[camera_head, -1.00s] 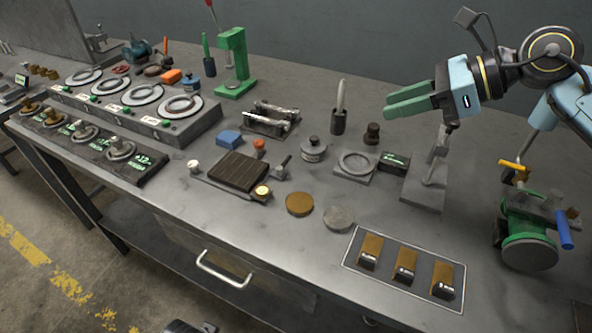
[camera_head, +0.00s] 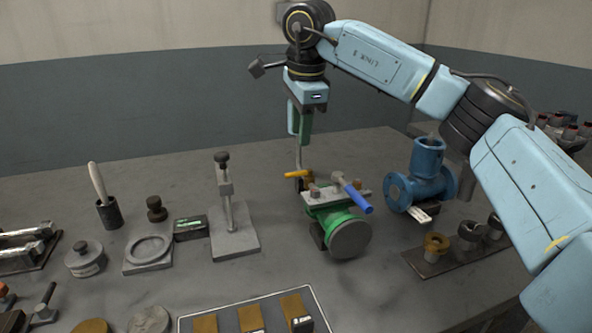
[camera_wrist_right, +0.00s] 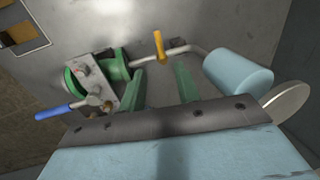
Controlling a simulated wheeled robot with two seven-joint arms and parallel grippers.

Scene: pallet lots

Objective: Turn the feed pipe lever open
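A yellow lever (camera_head: 296,174) sits on a thin grey pipe (camera_head: 299,156) behind a green-bodied device (camera_head: 335,216) with a blue handle (camera_head: 357,197). In the right wrist view the yellow lever (camera_wrist_right: 159,45) stands across the grey pipe (camera_wrist_right: 179,51), just beyond my fingertips. The blue handle (camera_wrist_right: 55,112) is at the left there. My right gripper (camera_head: 299,135) points down above the pipe and lever, its green fingers apart. In the wrist view my right gripper (camera_wrist_right: 160,78) is open and empty. Contact with the pipe cannot be told. My left gripper is out of view.
A blue pipe fitting (camera_head: 418,180) stands right of the green device. A grey stand with a post (camera_head: 234,241) is to its left. A framed tray (camera_head: 232,322) lies in front, and a rack with knobs (camera_head: 421,261) at front right. The rear bench left of the device is clear.

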